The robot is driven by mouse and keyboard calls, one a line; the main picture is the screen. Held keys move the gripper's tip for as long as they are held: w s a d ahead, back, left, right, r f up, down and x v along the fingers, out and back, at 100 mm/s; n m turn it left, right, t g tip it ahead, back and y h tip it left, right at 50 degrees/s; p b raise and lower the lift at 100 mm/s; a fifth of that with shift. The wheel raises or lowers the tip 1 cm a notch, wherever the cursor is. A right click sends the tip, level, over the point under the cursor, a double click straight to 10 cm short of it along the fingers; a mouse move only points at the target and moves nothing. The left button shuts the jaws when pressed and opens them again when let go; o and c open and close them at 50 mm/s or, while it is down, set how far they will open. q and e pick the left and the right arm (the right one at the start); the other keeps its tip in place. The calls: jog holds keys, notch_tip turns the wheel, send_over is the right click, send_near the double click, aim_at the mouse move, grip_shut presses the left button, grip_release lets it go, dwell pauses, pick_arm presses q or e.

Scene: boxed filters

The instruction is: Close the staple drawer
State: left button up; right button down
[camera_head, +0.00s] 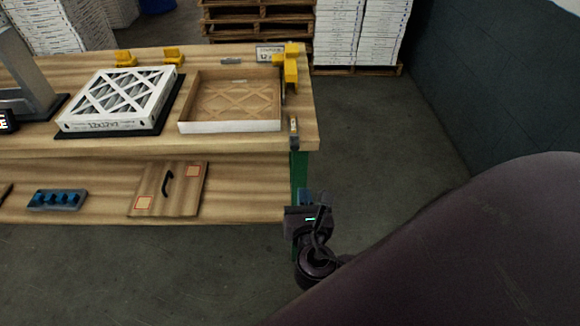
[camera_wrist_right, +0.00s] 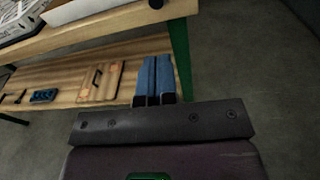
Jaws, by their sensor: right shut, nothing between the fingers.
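No part in view can be told for certain as the staple drawer. A yellow tool (camera_head: 290,68) stands at the right end of the wooden bench (camera_head: 220,148); I cannot tell whether a drawer belongs to it. My right gripper (camera_head: 306,196) is beside the bench's right end, below the bench top and near the green leg (camera_head: 299,170). In the right wrist view its blue fingers (camera_wrist_right: 157,62) are together, with nothing between them, pointing toward the lower shelf's right end. My left gripper is in neither view.
A white-framed filter (camera_head: 118,98) sits on a black mat, beside an open shallow box (camera_head: 230,127). The lower shelf (camera_head: 90,205) holds a board with a black handle (camera_head: 168,184) and a blue rack (camera_head: 57,199). Floor right of the bench is clear; pallets (camera_head: 255,20) stand behind.

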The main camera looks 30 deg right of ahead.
aim_at(296, 148)
jog(key=shift+n, duration=0.3)
jog(key=x, duration=0.8)
jog(key=r+x, duration=0.1)
jog(key=x, duration=0.4)
jog(key=shift+w, duration=0.15)
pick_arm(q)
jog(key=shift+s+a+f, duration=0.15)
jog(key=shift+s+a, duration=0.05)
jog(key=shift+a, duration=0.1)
pick_arm(e)
jog(key=x, duration=0.9)
jog(key=shift+w+d+r, duration=0.2)
jog(key=shift+d+r, duration=0.2)
jog(key=shift+r, duration=0.05)
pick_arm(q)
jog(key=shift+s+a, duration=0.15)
pick_arm(e)
jog(key=shift+s, duration=0.15)
